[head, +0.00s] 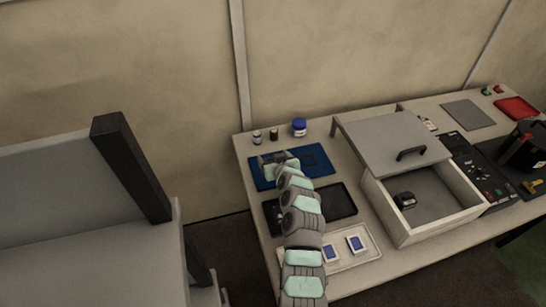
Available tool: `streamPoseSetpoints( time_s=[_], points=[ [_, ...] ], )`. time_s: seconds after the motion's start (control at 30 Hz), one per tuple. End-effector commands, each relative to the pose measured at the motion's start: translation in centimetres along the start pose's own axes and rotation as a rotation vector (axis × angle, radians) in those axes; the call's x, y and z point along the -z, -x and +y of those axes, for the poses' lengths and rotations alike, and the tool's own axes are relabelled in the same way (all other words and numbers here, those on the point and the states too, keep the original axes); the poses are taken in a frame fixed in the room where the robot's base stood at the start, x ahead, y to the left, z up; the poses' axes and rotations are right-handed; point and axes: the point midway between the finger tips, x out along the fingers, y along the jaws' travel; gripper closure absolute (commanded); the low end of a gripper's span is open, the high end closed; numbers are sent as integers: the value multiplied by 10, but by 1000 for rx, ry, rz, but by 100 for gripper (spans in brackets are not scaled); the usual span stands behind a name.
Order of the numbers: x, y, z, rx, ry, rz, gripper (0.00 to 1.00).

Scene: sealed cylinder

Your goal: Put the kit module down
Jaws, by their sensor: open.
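My arm reaches over the bench, and my gripper (274,157) is open above the blue mat (316,161) at the back left. The gripper is small in the head view, and I cannot make out a module between or under its fingers. A small dark boxy item (405,200) lies in the open drawer (433,199), near its left side. I cannot tell whether this is the kit module. Part of the blue mat is hidden by my arm.
A black tray (340,202) and a pale tray (370,251) with blue-faced items lie in front of the mat. Small bottles and a blue-lidded jar (299,128) stand behind it. Right of the drawer are a black panel (475,169), grey mat (468,114) and red tray (516,107).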

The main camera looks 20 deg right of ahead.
Motion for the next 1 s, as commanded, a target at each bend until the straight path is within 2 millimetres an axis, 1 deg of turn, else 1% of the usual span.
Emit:
streamPoseSetpoints(
  time_s=[0.27,0.37,0.43,0.7,0.83,1.0],
  points=[
    [-2,36,0,0,2,-1,24],
    [1,50,0,-2,4,4,24],
    [-2,60,0,-2,2,-1,24],
    [-2,97,0,-2,2,-1,24],
    [0,108,0,-1,2,1,24],
    [0,113,0,-1,2,2,24]
  ],
)
